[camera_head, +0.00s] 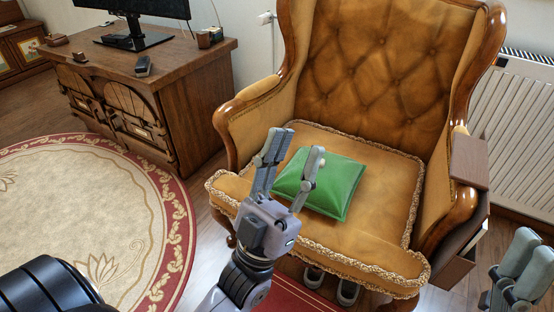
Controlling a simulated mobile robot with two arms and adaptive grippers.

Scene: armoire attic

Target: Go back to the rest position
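My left gripper (297,158) is in the middle of the head view, above the front of the armchair seat. Its fingers are spread apart with nothing seen between them. My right gripper (520,268) shows only in part at the lower right edge, beside the armchair; I cannot tell how far apart its fingers are. A green cushion (337,188) lies on the armchair seat, behind my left gripper's fingers, which cover part of its left side.
The brown tufted armchair (390,60) fills the centre right. A wooden cabinet (190,90) with a monitor (150,8) stands at the upper left. A round rug (80,210) covers clear floor at left. A radiator (520,130) and a brown box-like object (470,160) are at right.

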